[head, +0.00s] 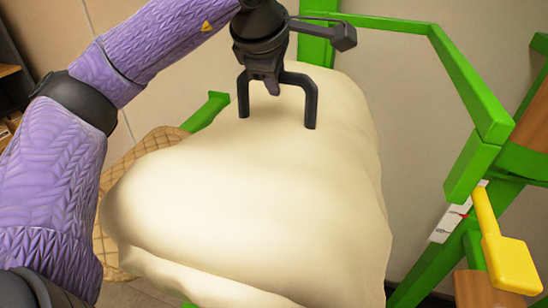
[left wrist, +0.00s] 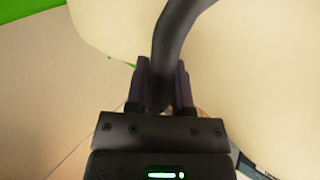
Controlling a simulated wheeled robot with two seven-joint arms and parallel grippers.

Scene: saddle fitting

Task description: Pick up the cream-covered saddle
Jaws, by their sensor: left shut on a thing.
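The cream-covered saddle (head: 250,200) fills the middle of the head view, a large soft-looking form with a black handle (head: 312,105) arching from its top. My left gripper (head: 270,88) comes down from above and is shut on the black handle. In the left wrist view, the dark fingers (left wrist: 162,88) close around the curved handle (left wrist: 172,35), with the cream cover (left wrist: 255,70) behind. The saddle's underside is hidden, so I cannot tell whether it rests on anything. My right gripper is not in view.
A green frame (head: 468,85) stands at the right and behind the saddle. A yellow paddle-shaped part (head: 511,265) is at the lower right. A tan quilted piece (head: 145,150) shows behind the saddle's left side. A plain wall (head: 400,110) is behind.

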